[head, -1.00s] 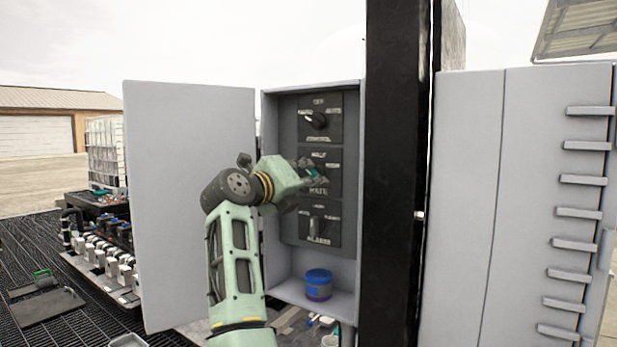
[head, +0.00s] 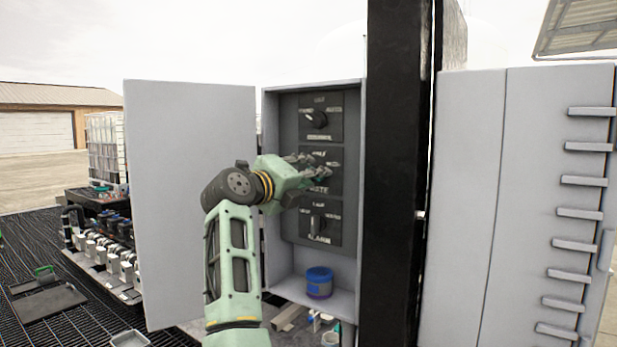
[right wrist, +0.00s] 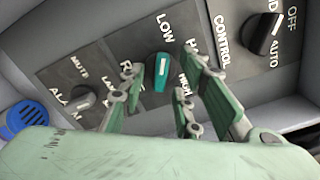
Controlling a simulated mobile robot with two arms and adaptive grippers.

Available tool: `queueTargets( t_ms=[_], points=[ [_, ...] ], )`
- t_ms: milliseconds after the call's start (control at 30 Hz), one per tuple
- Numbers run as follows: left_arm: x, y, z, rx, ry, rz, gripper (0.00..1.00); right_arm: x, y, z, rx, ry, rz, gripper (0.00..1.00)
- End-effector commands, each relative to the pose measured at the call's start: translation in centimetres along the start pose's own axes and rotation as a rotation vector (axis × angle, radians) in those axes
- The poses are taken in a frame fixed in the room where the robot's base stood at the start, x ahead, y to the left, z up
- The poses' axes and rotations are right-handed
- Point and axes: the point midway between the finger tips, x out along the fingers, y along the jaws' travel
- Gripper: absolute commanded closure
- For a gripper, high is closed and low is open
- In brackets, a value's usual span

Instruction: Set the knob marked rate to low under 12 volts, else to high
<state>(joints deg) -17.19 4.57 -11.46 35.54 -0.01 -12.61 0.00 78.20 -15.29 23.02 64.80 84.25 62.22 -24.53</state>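The rate knob (right wrist: 158,75) is teal, on a dark plate, with LOW printed above it and HIGH below right in the right wrist view. Its long axis lies roughly along the LOW-HIGH line, with a pale mark at its LOW-side end. My right gripper (right wrist: 160,95) is open, with its green fingers apart on either side of the knob; contact cannot be told. One finger partly covers the RATE label. In the head view my right gripper (head: 318,168) hides the knob. No voltage reading is legible. My left gripper is not in view.
The control knob (head: 317,120) is above and the alarm knob (head: 317,224) below, in the grey cabinet (head: 311,268). A blue jar (head: 319,284) stands on the cabinet floor. The open door (head: 190,200) is left, a black post (head: 392,180) right.

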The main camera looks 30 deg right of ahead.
Motion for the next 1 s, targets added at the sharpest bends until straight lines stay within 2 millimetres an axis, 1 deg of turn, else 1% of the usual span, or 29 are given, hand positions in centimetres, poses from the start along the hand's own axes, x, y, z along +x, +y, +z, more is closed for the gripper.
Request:
queueTargets(
  t_ms=[233, 367, 467, 667, 700, 1000],
  points=[
    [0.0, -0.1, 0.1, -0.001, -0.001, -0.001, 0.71, 0.0, 0.0, 0.0, 0.003, 0.001, 0.000, 0.70],
    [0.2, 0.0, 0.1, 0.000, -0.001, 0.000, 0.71, 0.1, 0.0, -0.1, 0.043, 0.001, -0.002, 0.70],
    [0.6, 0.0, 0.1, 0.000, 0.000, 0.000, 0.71, 0.1, 0.1, -0.2, 0.124, 0.002, -0.002, 0.70],
    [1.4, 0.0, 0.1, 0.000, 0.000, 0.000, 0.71, 0.1, 0.2, -0.2, 0.381, 0.001, -0.004, 0.70],
    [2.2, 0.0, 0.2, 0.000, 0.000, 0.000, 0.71, -1.1, 0.6, -0.1, 0.385, -0.003, 0.002, 0.70],
    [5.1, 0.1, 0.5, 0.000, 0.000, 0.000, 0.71, -7.2, 0.5, -0.1, 0.381, -0.003, 0.003, 0.70]
  ],
)
